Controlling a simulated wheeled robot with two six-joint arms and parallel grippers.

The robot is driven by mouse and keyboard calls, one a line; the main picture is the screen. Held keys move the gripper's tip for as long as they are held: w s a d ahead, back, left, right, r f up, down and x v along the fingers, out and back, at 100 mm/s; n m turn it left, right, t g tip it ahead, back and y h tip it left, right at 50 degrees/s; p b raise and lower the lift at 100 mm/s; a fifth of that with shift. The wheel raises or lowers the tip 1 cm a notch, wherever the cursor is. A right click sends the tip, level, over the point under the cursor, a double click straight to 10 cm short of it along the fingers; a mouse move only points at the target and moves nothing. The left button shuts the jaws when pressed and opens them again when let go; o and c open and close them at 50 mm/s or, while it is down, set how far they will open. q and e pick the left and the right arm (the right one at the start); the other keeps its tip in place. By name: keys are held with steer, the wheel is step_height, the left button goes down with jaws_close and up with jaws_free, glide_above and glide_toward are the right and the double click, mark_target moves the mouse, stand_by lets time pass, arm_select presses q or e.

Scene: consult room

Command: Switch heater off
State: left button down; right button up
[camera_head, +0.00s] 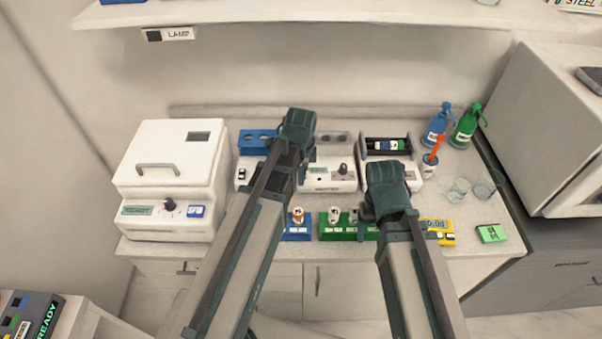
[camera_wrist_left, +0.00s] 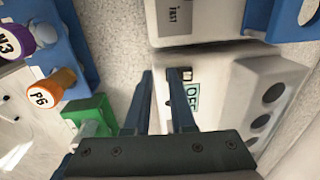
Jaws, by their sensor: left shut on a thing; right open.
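The heater (camera_head: 328,184) is a white unit with a knob and a small display, left of the bench's middle in the head view. My left gripper (camera_head: 298,128) reaches over its left side and hides part of it. In the left wrist view the heater (camera_wrist_left: 222,105) shows a greenish display reading OFF, dark round wells, and a small black-and-white switch (camera_wrist_left: 180,74). The left fingertips (camera_wrist_left: 160,78) are at its front face; one is right beside the switch. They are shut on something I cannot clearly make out. My right gripper (camera_head: 386,178) is open, to the right.
A large white box (camera_head: 165,160) stands at left. Blue (camera_head: 297,233) and green (camera_head: 340,233) tube racks stand in front of the heater.

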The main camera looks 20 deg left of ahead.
arm_select(q)
steer(key=shift+f, duration=0.25)
arm_select(e)
steer(key=shift+f, duration=0.25)
arm_select(q)
steer(key=shift+w+a+r, duration=0.1)
steer(key=shift+w+a, duration=0.1)
steer(key=shift+w, duration=0.45)
arm_select(e)
steer(key=shift+r, duration=0.1)
arm_select(q)
steer(key=shift+r, duration=0.15)
arm_select(e)
steer(key=shift+r, duration=0.15)
arm_select(q)
steer(key=shift+w+r+p, duration=0.15)
steer(key=shift+r+p, duration=0.25)
steer(key=shift+p, duration=0.4)
arm_select(e)
steer(key=shift+w+a+r, duration=0.15)
steer(key=shift+w+r, duration=0.05)
steer(key=shift+r, duration=0.25)
arm_select(q)
steer(key=s+r+p, duration=0.3)
steer(key=r+p, duration=1)
steer(key=shift+s+d, duration=0.2)
steer(key=shift+d, duration=0.25)
arm_select(e)
step_height(320, 180, up, 13)
steer(key=a, duration=0.1)
